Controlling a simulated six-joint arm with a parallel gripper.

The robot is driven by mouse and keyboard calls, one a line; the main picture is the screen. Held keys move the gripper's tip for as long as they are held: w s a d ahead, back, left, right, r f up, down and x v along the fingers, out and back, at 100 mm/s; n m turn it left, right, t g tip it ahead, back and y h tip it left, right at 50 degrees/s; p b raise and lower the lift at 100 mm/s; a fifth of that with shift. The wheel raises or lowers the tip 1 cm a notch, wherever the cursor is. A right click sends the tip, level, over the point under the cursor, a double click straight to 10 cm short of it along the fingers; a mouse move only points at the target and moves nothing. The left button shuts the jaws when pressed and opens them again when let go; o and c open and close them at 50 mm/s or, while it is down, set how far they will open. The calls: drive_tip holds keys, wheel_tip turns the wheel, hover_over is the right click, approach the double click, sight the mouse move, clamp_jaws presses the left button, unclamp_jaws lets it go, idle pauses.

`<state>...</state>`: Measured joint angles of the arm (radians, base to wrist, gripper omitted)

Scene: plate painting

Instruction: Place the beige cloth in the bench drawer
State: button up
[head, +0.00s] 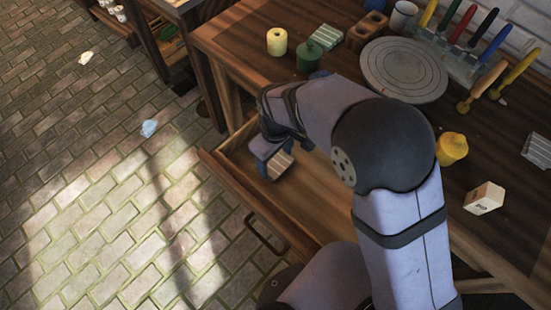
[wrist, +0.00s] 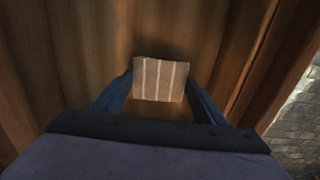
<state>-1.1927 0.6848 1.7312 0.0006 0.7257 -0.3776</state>
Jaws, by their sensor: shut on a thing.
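The beige cloth (wrist: 160,79) is a small folded block with pale stripes. It also shows in the head view (head: 279,165), at the end of my arm. My gripper (wrist: 158,90) is shut on it, with a blue finger at each side. In the head view my gripper (head: 271,158) points down over the open bench drawer (head: 310,205). The drawer is pulled out from the bench, and its wooden floor and walls surround the cloth in the wrist view. I cannot tell whether the cloth touches the drawer floor. My arm hides part of the drawer.
The workbench (head: 245,45) holds a round grey plate (head: 403,70), a yellow pot (head: 277,41), a green pot (head: 310,57), another striped cloth (head: 330,37) and a rack of brushes (head: 440,52). A small block (head: 484,198) lies at the right. Scraps lie on the brick floor.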

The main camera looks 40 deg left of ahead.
sight(275, 163)
drive_tip(key=shift+f, duration=0.45)
drive_tip(key=shift+f, duration=0.1)
drive_tip(key=shift+f, duration=0.1)
drive_tip(key=o, duration=1.1)
wheel_tip(275, 163, up, 12)
drive_tip(key=shift+r, duration=0.2)
